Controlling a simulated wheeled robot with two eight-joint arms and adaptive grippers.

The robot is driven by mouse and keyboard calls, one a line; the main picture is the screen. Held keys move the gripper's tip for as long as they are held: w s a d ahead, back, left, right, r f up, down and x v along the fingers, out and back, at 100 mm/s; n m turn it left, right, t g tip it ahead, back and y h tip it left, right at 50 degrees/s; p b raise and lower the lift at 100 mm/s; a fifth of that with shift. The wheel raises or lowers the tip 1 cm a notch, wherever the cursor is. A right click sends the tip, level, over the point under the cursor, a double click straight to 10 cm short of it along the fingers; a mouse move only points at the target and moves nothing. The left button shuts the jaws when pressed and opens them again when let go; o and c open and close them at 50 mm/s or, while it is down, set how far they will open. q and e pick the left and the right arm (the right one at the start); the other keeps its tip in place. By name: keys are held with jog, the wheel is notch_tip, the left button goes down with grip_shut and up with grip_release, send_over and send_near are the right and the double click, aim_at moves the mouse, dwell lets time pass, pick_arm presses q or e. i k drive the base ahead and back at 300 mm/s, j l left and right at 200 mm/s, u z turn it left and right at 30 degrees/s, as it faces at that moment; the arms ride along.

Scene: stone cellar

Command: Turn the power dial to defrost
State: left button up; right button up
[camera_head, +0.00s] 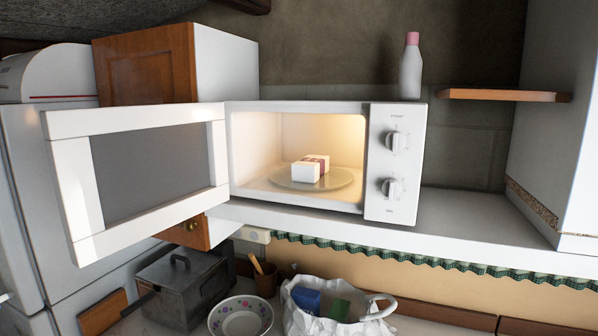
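A white microwave (296,106) stands on a white shelf, with its door (62,190) swung wide open to the left. Its inside is lit, and a small white and dark red box (307,171) sits on the glass turntable (345,180). The control panel on the right has two round dials, an upper dial (396,141) and a lower dial (392,188). The markings around both are too small to read, so I cannot tell the settings. Neither of my grippers is in view.
The shelf (470,222) is clear to the right of the microwave. Below are a metal box (180,285), a bowl (241,318) and a white bag (340,322).

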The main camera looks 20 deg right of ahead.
aim_at(395, 141)
jog(key=z, duration=1.1)
